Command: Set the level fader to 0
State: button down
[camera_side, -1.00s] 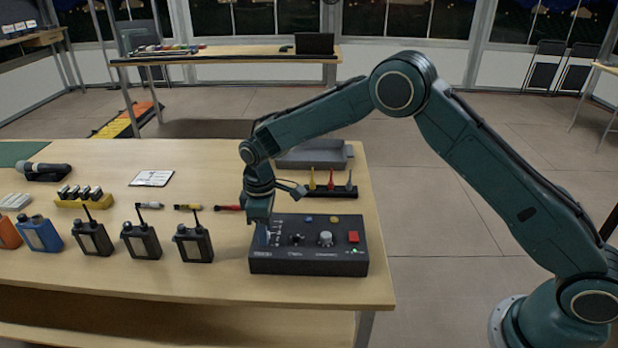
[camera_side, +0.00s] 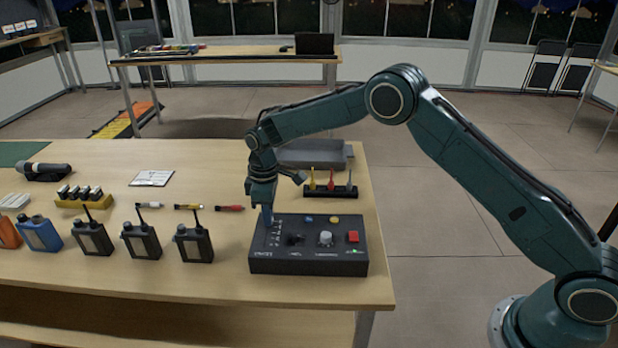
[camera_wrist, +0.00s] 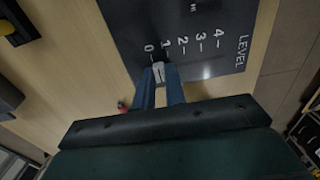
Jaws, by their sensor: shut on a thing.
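The black control box (camera_side: 310,262) sits on the table's right part, with a level scale on its top left. In the wrist view the scale (camera_wrist: 198,45) reads 0 to 4 beside the word LEVEL. My gripper (camera_wrist: 161,84) has its two blue fingers closed about the pale fader knob (camera_wrist: 158,71). The knob lies by the low end of the scale, seemingly between the 0 and 1 marks; the angle makes its exact place hard to tell. In the side view my gripper (camera_side: 267,215) points down at the box's back left, and the knob is hidden there.
The box also has a black knob (camera_side: 294,239), a grey knob (camera_side: 325,239) and a red button (camera_side: 353,237). Several radios (camera_side: 142,240) stand to its left.

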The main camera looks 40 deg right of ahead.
jog(key=shift+w+d, duration=0.4)
jog(key=c, duration=1.4)
grip_release()
jog(key=shift+w, duration=0.1)
jog(key=shift+c, duration=0.2)
jog(key=shift+r, duration=0.45)
notch_tip(320, 180, up, 13)
